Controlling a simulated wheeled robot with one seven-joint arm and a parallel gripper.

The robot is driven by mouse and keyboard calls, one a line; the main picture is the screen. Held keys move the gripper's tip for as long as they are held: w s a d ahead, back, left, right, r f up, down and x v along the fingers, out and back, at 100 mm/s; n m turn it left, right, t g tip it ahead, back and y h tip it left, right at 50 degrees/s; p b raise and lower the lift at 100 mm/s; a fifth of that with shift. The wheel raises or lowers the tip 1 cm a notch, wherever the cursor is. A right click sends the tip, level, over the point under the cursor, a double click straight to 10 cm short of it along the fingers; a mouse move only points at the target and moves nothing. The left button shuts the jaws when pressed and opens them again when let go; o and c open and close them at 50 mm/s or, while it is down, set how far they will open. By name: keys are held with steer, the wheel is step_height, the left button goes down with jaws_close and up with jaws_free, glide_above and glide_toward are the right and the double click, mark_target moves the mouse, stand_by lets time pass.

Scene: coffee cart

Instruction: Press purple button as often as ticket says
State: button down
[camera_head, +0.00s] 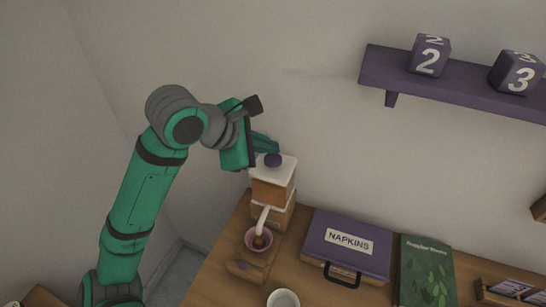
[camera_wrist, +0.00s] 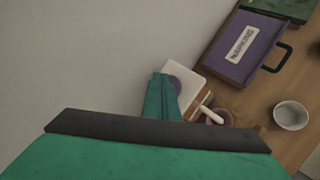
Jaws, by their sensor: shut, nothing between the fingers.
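The purple button (camera_head: 272,160) is a dark round knob on the white top of a wooden dispenser (camera_head: 272,190) with a white spout. My gripper (camera_head: 270,146) is shut and empty, with its green fingertips right at the button, above it or touching; I cannot tell which. In the wrist view the shut fingers (camera_wrist: 163,92) cover part of the purple button (camera_wrist: 175,84). A pink cup with brown contents (camera_head: 259,239) stands under the spout. I see no ticket that I can read.
A purple NAPKINS case (camera_head: 318,256), a green book (camera_head: 426,270) and a white cup (camera_head: 283,299) are on the wooden counter. A wooden holder with cards (camera_head: 513,290) is at the lower right. A purple shelf (camera_head: 450,83) holds cubes numbered 2 and 3.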

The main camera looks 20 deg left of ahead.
mark_target(269, 161)
steer(key=shift+f, duration=0.15)
steer(key=shift+f, duration=0.25)
steer(key=shift+f, duration=0.8)
stand_by(1.2)
steer(key=shift+r, duration=1.25)
steer(key=shift+r, duration=2.5)
